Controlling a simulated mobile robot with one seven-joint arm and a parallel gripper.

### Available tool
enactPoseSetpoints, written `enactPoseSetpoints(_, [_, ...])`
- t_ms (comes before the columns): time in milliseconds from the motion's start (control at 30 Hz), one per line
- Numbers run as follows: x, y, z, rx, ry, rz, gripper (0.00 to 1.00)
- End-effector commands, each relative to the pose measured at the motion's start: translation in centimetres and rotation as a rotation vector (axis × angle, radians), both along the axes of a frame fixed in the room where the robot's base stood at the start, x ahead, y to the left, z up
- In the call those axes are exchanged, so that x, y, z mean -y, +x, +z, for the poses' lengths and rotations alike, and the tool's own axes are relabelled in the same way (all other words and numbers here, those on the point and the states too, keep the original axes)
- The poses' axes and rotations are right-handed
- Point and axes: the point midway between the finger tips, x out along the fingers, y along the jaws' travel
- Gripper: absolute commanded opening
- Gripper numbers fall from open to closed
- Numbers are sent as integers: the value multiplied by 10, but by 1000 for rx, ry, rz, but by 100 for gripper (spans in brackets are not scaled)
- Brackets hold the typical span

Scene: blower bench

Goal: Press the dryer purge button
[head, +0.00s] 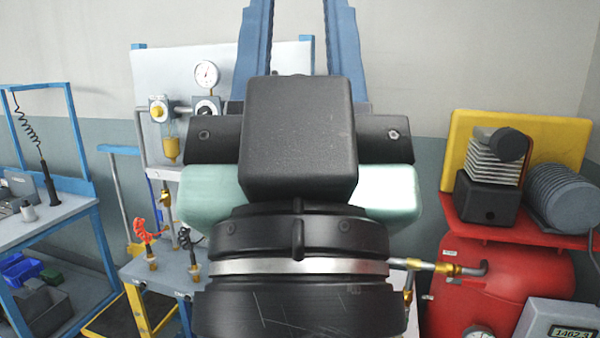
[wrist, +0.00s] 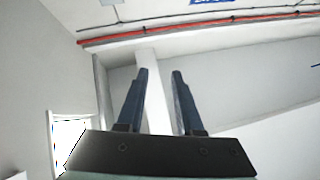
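My gripper (head: 300,20) points upward in the head view, its two blue fingers apart and cut off by the top edge. In the wrist view my gripper (wrist: 160,75) is open and empty, with only wall and ceiling behind the fingers. A grey box with a number display (head: 560,325) is at the bottom right of the head view, partly cut off; I cannot tell whether it is the dryer. I can make out no purge button in either view. My arm hides the middle of the scene.
A red tank (head: 500,285) carries a black finned compressor (head: 490,195) and a grey motor (head: 563,197), with a yellow guard (head: 540,125) behind. A pale panel with a gauge (head: 207,74) stands behind my arm. A blue-framed bench (head: 60,215) is at left.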

Motion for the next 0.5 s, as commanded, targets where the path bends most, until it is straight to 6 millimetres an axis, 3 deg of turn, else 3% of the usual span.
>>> enactPoseSetpoints(33, [0, 0, 0, 0, 0, 0, 24])
enactPoseSetpoints(167, [0, 0, 0, 0, 0, 0, 1])
enactPoseSetpoints(500, [0, 0, 0, 0, 0, 0, 0])
